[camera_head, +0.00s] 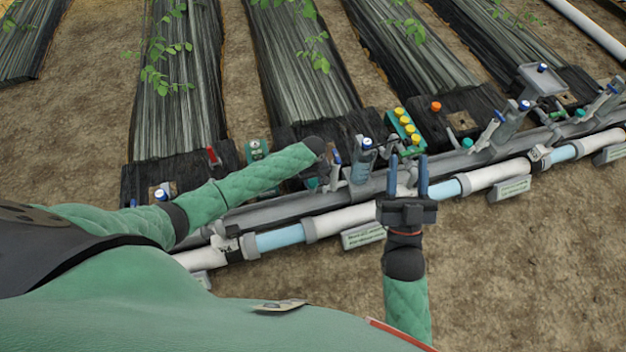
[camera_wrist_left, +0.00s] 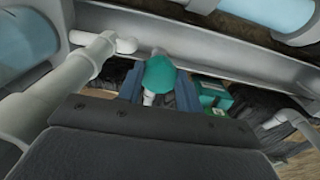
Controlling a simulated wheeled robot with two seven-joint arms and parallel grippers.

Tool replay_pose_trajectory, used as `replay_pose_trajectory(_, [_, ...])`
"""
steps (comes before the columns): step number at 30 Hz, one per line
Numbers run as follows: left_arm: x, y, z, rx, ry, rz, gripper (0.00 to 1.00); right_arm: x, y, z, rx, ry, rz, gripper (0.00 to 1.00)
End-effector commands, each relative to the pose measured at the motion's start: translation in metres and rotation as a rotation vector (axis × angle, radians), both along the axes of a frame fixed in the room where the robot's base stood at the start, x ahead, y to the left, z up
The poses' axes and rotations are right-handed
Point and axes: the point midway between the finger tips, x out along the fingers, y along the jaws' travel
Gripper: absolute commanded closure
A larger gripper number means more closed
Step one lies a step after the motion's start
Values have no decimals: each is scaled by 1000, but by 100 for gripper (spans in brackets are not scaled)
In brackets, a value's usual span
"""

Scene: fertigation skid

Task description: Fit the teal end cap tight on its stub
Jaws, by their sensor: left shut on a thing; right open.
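The teal end cap (camera_wrist_left: 159,73) sits between the two blue fingers of my left gripper (camera_wrist_left: 158,88) in the left wrist view, and the gripper is shut on it. A short white piece (camera_wrist_left: 149,98) shows at the cap's near side. A grey pipe part lies just behind the cap; whether they touch I cannot tell. In the head view my left gripper (camera_head: 325,151) reaches the pipe row from the left, its fingers hard to make out. My right gripper (camera_head: 408,168) is open and empty, fingers pointing up the picture, above the pipe.
A long grey rail (camera_head: 265,213) and a white pipe (camera_head: 345,220) with clear blue sections cross the scene. A green block with yellow caps (camera_head: 403,127), a blue-capped bottle (camera_head: 363,160) and a grey tray (camera_head: 545,80) stand behind. Bare soil (camera_head: 540,270) is free in front.

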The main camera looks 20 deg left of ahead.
Motion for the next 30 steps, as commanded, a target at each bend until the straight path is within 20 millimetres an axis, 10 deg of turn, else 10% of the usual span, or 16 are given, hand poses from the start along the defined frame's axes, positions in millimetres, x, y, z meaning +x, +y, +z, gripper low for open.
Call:
replay_pose_trajectory(21, [0,0,-6,0,0,0,86,0,0,8,0,0,0,56])
replay_pose_trajectory(23, [0,0,-6,0,0,0,57,0,0,8,0,0,0,56])
replay_pose_trajectory(30, [1,0,-6,0,0,0,57,0,0,8,0,0,0,56])
